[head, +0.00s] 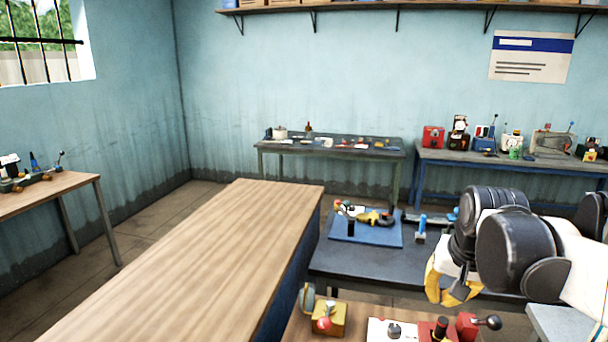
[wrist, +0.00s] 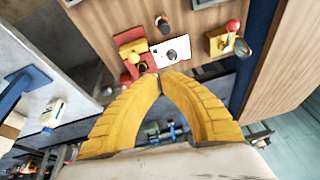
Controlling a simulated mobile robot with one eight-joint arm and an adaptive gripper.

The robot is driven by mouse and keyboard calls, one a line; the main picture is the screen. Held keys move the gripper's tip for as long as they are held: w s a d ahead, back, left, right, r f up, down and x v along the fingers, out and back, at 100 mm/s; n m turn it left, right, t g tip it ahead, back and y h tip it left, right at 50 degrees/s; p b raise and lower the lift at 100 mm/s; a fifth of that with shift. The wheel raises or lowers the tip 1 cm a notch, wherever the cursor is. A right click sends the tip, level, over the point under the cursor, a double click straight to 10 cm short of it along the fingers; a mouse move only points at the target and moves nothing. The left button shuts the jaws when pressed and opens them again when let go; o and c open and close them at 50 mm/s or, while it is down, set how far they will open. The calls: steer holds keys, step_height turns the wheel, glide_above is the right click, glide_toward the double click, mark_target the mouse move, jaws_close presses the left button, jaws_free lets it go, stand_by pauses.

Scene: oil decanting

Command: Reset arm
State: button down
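My arm reaches in from the right in the head view, with dark rounded joints and a white link. My gripper (head: 452,298) has yellow fingers and hangs pointing down over the dark table, behind the wooden bench at the front. In the wrist view my gripper (wrist: 161,76) shows both curved yellow fingers with their tips meeting. Nothing shows between them, so it looks shut and empty.
A wooden bench at the front holds a yellow box with a red knob (head: 328,318), a white plate (head: 378,329) and a red lever device (head: 470,325). A dark table (head: 350,262) bears a blue tray (head: 345,232). The long wooden counter (head: 200,265) is bare.

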steer(key=s+a+f+n+t+b, duration=0.1)
steer(key=s+a+f+n+b, duration=0.1)
steer(key=s+a+f, duration=0.2)
steer(key=s+a+f+n+t+b, duration=0.2)
steer(key=s+a+f, duration=0.2)
steer(key=s, duration=0.6)
steer(key=shift+f+y, duration=0.3)
steer(key=shift+f, duration=0.25)
steer(key=w+d+r+m+h+p, duration=0.1)
steer(key=w+d+r+p, duration=0.25)
steer(key=w+d, duration=0.3)
steer(key=w+d+r+m+p, duration=0.1)
steer(key=w+d+r+p, duration=0.3)
steer(key=w, duration=0.3)
steer(key=w+d+f+m+p, duration=0.1)
steer(key=w+d, duration=0.2)
steer(key=d, duration=0.3)
steer(key=w+d+f+m+g+p, duration=0.1)
steer(key=w+d+p, duration=0.1)
steer(key=d, duration=0.5)
steer(key=w+d+f+h+p, duration=0.1)
steer(key=w+d+f, duration=0.1)
steer(key=w+d, duration=0.2)
steer(key=d, duration=0.3)
steer(key=shift+w+d+m+g, duration=0.2)
steer(key=shift+m+g, duration=0.1)
steer(key=shift+m, duration=0.1)
